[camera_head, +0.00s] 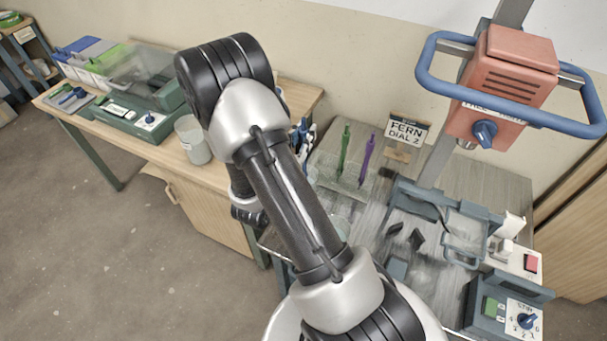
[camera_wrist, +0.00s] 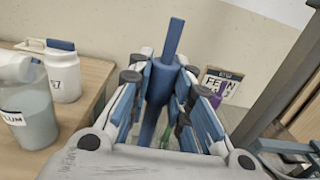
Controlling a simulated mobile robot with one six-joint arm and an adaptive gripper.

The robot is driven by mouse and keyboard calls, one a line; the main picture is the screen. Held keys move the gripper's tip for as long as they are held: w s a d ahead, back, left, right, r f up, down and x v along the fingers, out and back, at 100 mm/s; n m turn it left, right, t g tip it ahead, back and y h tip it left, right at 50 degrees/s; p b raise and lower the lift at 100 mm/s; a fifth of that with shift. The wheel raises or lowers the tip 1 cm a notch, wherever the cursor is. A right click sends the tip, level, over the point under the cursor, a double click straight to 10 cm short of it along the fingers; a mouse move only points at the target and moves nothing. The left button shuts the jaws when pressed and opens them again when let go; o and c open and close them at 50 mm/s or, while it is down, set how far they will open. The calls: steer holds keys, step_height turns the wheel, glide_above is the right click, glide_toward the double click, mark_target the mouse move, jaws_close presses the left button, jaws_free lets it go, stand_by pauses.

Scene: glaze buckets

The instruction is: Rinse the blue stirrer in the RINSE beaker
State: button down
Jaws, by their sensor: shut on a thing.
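The blue stirrer (camera_wrist: 173,40) stands upright between the fingers of my gripper (camera_wrist: 166,88) in the wrist view. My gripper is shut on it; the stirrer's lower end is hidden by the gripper. In the head view my arm covers most of the gripper, and only some blue and dark parts (camera_head: 303,135) show at its right edge. I cannot read a RINSE label in either view. A translucent beaker (camera_head: 193,142) stands on the left bench; in the wrist view it (camera_wrist: 26,112) carries a label ending in "LUM".
A clear rack (camera_head: 338,186) holds a green stirrer (camera_head: 344,150) and a purple stirrer (camera_head: 366,160) by the "FERN DIAL 2" sign (camera_head: 406,130). A lidded white jar (camera_wrist: 62,72) stands left.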

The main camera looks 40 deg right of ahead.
steer(key=shift+r+p, duration=2.3)
steer(key=shift+r, duration=1)
steer(key=shift+r+p, duration=1.45)
steer(key=shift+r, duration=0.55)
